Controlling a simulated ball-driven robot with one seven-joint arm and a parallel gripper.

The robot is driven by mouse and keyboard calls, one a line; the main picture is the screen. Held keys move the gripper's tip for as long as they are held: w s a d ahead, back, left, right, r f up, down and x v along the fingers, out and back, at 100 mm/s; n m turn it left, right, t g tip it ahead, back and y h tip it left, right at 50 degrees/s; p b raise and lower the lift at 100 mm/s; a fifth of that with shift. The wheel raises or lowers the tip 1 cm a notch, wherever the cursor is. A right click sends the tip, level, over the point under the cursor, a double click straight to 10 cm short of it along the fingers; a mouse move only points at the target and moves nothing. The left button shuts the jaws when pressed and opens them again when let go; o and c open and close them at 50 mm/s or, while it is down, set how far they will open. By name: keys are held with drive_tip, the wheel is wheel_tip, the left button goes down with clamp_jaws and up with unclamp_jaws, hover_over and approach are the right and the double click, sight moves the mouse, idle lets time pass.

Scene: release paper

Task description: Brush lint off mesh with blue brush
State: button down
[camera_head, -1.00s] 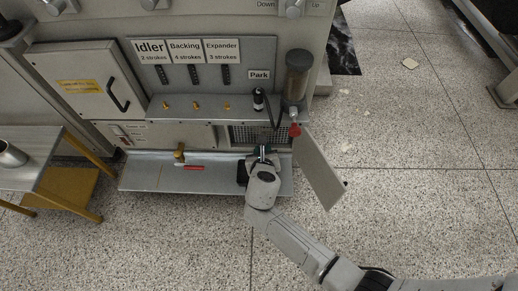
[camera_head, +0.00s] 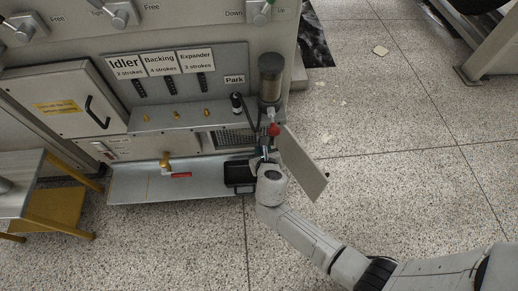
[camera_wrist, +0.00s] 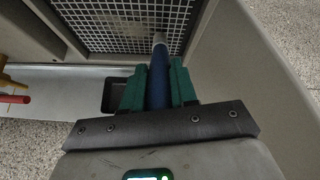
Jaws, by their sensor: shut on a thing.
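The mesh (camera_wrist: 115,22) fills the top of the wrist view as a square grid in a grey frame. It also shows in the head view (camera_head: 228,138), set in the machine front. My gripper (camera_wrist: 160,85), with green fingers, is shut on the blue brush (camera_wrist: 158,80). The brush's pale tip points up at the mesh's lower right part. I cannot tell whether it touches the mesh. In the head view my gripper (camera_head: 268,158) is in front of the mesh's right side and hides the brush. No lint can be made out.
An open panel (camera_head: 304,165) stands just right of my gripper. A black tray (camera_head: 238,174) sits on the metal shelf (camera_head: 135,184) below the mesh. A red-handled valve (camera_head: 273,130) hangs above my gripper.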

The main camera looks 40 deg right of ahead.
drive_tip(key=shift+r+p, duration=0.65)
drive_tip(key=shift+w+a, duration=3.7)
drive_tip(key=shift+a, duration=1.45)
drive_tip(key=shift+s+d+r+p, duration=0.15)
drive_tip(key=shift+s+d+p, duration=0.95)
drive_tip(key=shift+d, duration=0.65)
drive_tip(key=shift+s+d+r+p, duration=0.15)
drive_tip(key=shift+s+d+p, duration=0.5)
drive_tip(key=shift+s+d, duration=0.9)
drive_tip(key=shift+s+d+r+p, duration=0.15)
drive_tip(key=shift+s+d+p, duration=0.85)
drive_tip(key=shift+d, duration=0.9)
drive_tip(key=shift+s, duration=0.1)
